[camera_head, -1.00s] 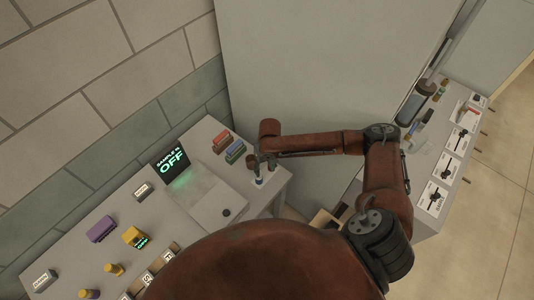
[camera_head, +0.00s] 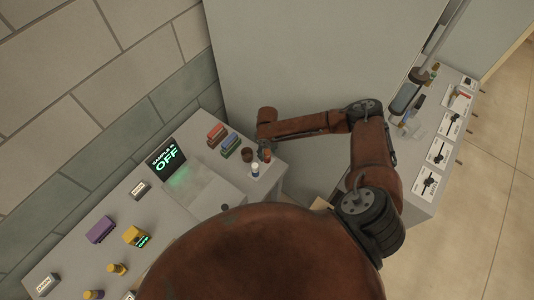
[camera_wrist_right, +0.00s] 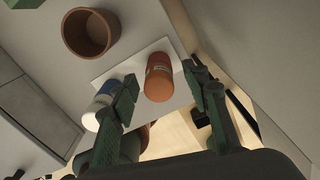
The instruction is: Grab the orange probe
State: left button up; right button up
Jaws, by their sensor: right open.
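The orange probe (camera_wrist_right: 159,78) is a rounded orange cylinder with a small label, on a white plate in the right wrist view. In the head view it is a small orange-brown shape (camera_head: 267,155) at the table's right end. My right gripper (camera_wrist_right: 163,74) is open and empty, its green fingers on either side of the probe in the picture. I cannot tell how far apart they are in depth. In the head view the fingers are too small and dark to make out clearly. My left gripper is not in view.
A blue-and-white bottle (camera_wrist_right: 103,98) stands close beside the left finger. A brown cup (camera_wrist_right: 90,33) stands beyond it. Red, blue and green blocks (camera_head: 230,143) lie near the display (camera_head: 165,157) reading OFF. A second table (camera_head: 425,200) with cards stands right.

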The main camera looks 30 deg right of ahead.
jog(key=shift+c, duration=0.5)
grip_shut()
